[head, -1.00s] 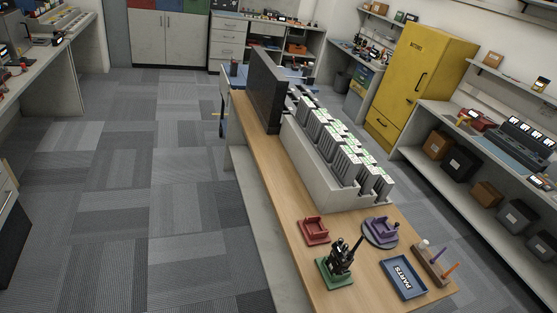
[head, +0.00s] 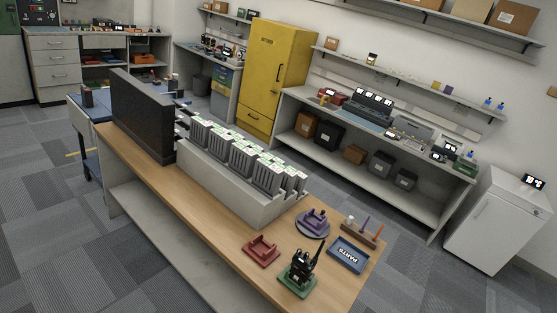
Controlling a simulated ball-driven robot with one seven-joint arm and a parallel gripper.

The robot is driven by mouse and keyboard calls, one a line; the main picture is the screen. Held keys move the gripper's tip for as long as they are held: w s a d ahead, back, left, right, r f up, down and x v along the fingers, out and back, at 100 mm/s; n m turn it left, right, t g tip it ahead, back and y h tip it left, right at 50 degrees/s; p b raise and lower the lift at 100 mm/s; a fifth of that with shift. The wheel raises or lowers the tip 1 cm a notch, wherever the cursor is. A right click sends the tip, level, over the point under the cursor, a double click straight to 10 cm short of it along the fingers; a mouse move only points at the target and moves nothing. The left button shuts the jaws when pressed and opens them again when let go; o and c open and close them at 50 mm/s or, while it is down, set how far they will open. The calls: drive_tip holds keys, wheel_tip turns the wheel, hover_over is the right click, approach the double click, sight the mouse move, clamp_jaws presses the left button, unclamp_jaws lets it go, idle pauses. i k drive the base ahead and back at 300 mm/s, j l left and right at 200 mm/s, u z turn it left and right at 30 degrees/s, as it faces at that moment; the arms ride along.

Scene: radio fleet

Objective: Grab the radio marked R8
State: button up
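No mark R8 can be read on anything in the head view. A black handheld radio (head: 303,264) with an antenna stands upright in a green holder (head: 297,287) at the near end of the wooden table. Black devices with lit white displays, perhaps radios, stand in a charger (head: 372,104) on the right-hand wall bench. Smaller dark devices with white displays sit on that bench's right end (head: 440,151) and on the white fridge (head: 534,182). My gripper is not in view.
The wooden table (head: 225,240) bears a dark screen (head: 141,117), a grey rack (head: 232,196) of upright grey units, a red holder (head: 261,251), a purple holder (head: 313,221) and a blue PARTS tray (head: 348,255). A yellow cabinet (head: 277,75) stands behind. Carpet (head: 50,220) at left is clear.

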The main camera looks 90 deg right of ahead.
sight(298, 277)
drive_tip(key=i+l+z, duration=0.1)
drive_tip(key=z, duration=0.3)
drive_tip(key=i+z, duration=0.25)
drive_tip(key=z, duration=0.2)
drive_tip(key=i+z, duration=0.2)
drive_tip(key=z, duration=0.2)
drive_tip(key=i+j+z, duration=0.15)
drive_tip(key=z, duration=0.25)
drive_tip(key=i+l+z, duration=0.15)
drive_tip(key=z, duration=0.25)
drive_tip(key=i+l+z, duration=0.1)
drive_tip(key=i+z, duration=0.65)
drive_tip(key=k, duration=0.1)
